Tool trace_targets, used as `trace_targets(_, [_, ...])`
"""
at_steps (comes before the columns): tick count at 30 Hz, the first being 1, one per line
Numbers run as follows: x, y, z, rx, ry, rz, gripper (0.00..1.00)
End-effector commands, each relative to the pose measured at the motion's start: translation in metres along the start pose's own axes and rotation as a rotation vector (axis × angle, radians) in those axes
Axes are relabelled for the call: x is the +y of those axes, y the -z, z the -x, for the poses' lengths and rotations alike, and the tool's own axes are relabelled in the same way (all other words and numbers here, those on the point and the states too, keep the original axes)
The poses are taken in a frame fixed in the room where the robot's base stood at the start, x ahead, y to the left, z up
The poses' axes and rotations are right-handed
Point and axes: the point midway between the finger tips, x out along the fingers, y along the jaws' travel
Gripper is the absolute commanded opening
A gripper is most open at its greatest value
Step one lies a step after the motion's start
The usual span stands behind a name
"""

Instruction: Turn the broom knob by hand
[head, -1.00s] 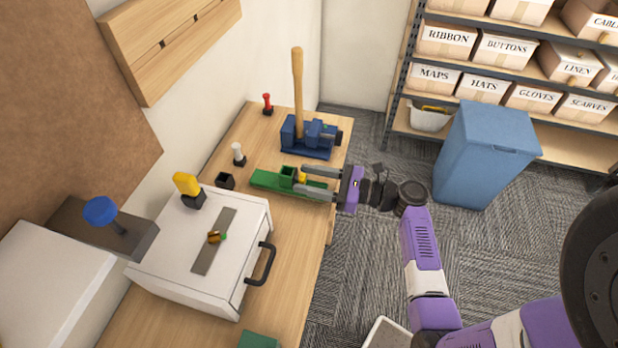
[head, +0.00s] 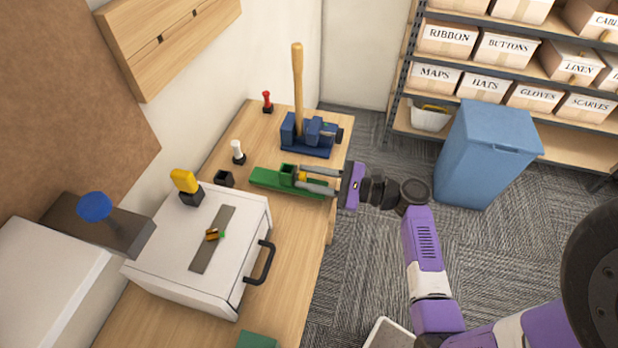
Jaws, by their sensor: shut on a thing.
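A green fixture (head: 270,180) with a square socket lies on the wooden bench, and a small yellow piece (head: 303,176) shows at its right part. My gripper (head: 304,180) reaches in from the right, low over this fixture, with its grey fingers shut on the yellow piece. The fingers partly hide the piece and the fixture's right end. Behind it stands a blue clamp-like fixture (head: 300,146) with an upright wooden handle (head: 298,90) and a dark knob (head: 339,135) on its right side. My gripper is apart from the blue fixture.
A white drawer box (head: 170,250) with a black handle (head: 262,263) stands nearer on the bench. A white post (head: 238,150), red post (head: 267,102) and black block (head: 224,179) stand along the wall. A blue bin (head: 485,150) is on the carpet at right.

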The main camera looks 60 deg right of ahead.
Motion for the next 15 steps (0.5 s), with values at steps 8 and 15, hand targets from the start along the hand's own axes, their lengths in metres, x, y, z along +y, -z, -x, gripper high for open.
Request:
trace_targets(8, [0.0004,0.0002,0.0008,0.001,0.000,0.002,0.00])
trace_targets(15, [0.0003,0.0002,0.0005,0.000,0.000,0.001,0.47])
